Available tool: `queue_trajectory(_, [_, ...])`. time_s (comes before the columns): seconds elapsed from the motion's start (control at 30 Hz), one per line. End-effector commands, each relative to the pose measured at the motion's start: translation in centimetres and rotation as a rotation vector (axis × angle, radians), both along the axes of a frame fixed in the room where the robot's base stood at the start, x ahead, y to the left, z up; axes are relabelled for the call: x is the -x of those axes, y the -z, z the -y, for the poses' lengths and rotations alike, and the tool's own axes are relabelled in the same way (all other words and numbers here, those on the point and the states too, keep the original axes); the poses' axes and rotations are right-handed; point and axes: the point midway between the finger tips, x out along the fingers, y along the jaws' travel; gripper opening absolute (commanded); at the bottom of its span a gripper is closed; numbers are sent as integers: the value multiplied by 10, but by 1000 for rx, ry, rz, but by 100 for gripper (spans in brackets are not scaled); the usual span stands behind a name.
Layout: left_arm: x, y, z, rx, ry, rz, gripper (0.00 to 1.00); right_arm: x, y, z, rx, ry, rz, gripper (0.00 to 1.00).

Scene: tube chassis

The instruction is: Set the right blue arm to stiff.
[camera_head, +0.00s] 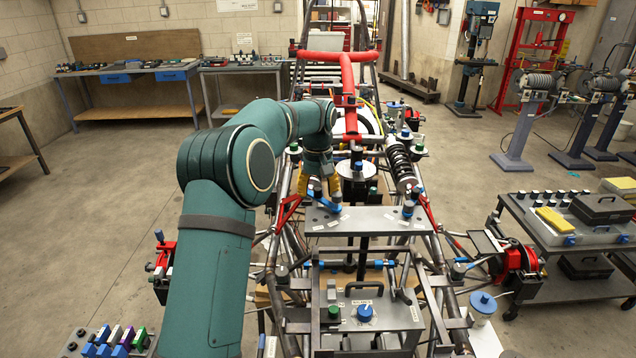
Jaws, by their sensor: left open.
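A grey plate (365,223) with small white labels lies across the tube chassis in the middle of the view. The right blue arm (408,209) stands at the plate's right end; its setting is too small to read. The left blue arm (329,206) is at the plate's left end. My left gripper (319,187), with yellow fingertips, is open and points down just above and behind the left blue arm. I cannot tell whether it touches that arm. It is to the left of the right blue arm. My right gripper is not in view.
A coil-over damper (399,165) rises behind the right blue arm. A box with a blue knob (365,313) and black handle is in front of the plate. Chassis tubes surround the plate. A cart with cases (560,215) stands at right. Open floor lies at left.

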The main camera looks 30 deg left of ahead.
Motion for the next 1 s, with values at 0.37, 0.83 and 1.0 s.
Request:
queue_trajectory(0.37, [-1,-61,0,0,0,6,52,0,0,0,0,0,0,47])
queue_trajectory(0.83, [0,-117,1,0,0,1,52,0,0,0,0,0,0,47])
queue_trajectory(1.0, [0,-119,1,1,1,-1,52,0,0,0,0,0,0,47])
